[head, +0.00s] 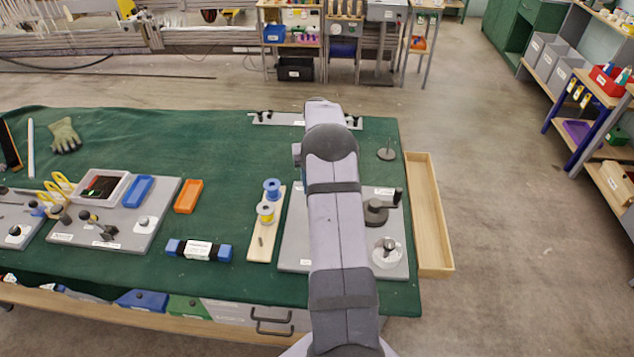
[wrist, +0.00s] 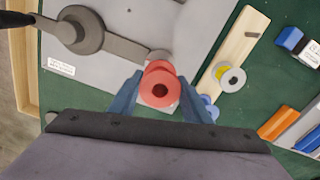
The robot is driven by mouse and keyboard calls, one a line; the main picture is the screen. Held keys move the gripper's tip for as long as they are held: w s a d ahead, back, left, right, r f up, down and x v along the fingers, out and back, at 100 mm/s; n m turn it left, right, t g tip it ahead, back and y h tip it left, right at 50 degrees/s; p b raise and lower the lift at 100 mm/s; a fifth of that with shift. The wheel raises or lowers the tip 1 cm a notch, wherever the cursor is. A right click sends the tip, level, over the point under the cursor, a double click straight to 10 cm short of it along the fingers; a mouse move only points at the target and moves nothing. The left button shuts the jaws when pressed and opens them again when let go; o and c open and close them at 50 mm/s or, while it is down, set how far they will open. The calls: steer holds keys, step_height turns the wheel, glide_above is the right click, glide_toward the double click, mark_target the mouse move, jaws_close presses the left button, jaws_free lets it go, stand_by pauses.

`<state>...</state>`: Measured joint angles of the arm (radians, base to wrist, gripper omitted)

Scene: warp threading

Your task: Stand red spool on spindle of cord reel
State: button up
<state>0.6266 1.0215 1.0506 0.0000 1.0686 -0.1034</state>
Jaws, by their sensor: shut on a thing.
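In the wrist view, my gripper (wrist: 161,80) is shut on the red spool (wrist: 160,91), with a finger on each side. The spool's round end with its dark hole faces the camera. Behind it lies the grey board (wrist: 188,35). A dark grey crank device (wrist: 80,29), seemingly the cord reel, stands on this board, and its arm runs to a rounded end close behind the spool. I cannot make out a spindle or whether the spool touches anything. In the head view, the crank device (head: 376,211) is right of my arm, which hides the gripper and red spool.
A wooden rack (head: 262,246) with a blue spool (head: 272,189), a yellow spool (head: 265,212) and a bare peg stands left of the board. A pale round object with a knob (head: 387,252) is on the board. An empty wooden tray (head: 428,215) lies along the right edge.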

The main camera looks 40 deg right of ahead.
steer(key=shift+f+b, duration=1.5)
steer(key=shift+f, duration=1.25)
steer(key=shift+f+b, duration=0.45)
steer(key=shift+f, duration=0.3)
steer(key=o, duration=1)
steer(key=shift+c, duration=0.2)
steer(key=shift+r, duration=0.1)
step_height(320, 180, up, 6)
steer(key=shift+r+b, duration=0.15)
steer(key=shift+b, duration=1)
steer(key=shift+r, duration=0.45)
steer(key=shift+a, duration=0.1)
